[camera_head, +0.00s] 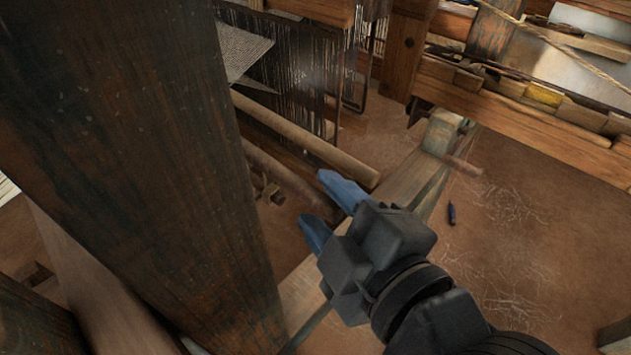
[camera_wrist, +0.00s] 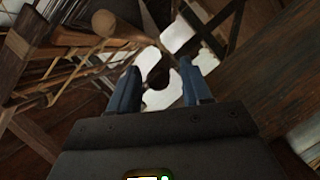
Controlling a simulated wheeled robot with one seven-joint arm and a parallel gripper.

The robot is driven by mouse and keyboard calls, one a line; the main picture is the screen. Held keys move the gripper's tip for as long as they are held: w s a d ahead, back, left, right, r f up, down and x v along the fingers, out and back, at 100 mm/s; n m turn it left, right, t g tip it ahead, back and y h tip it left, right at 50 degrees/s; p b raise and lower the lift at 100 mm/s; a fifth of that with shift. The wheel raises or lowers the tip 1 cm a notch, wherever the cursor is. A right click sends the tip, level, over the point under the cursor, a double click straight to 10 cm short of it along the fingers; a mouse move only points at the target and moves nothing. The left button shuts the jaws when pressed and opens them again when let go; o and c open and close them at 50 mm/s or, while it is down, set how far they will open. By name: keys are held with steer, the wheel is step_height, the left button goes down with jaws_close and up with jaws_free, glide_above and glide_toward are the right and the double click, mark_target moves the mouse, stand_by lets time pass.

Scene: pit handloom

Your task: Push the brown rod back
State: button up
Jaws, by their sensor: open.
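Two brown rods lie side by side left of my gripper in the head view, an upper one (camera_head: 305,135) and a lower one (camera_head: 290,178). A short brown peg (camera_head: 462,165) sticks out of a wooden beam to the right. I cannot tell which of these is the task's rod. My gripper (camera_head: 320,200) is open, its blue fingers apart and pointing at the rods' right ends. In the wrist view, a dark round shape (camera_wrist: 158,77) shows between the open fingers; whether it is a rod's end, and whether it touches them, I cannot tell.
A thick dark post (camera_head: 140,150) fills the left of the head view. A wooden beam (camera_head: 405,185) runs beneath my gripper. Hanging loom threads (camera_head: 300,70) stand behind the rods. The floor at right is mostly clear, with a small dark object (camera_head: 452,214) and loose fibres.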

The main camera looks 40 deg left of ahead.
mark_target(309, 192)
steer(key=shift+x, duration=2)
steer(key=shift+c, duration=0.4)
jaws_close()
steer(key=shift+s, duration=0.1)
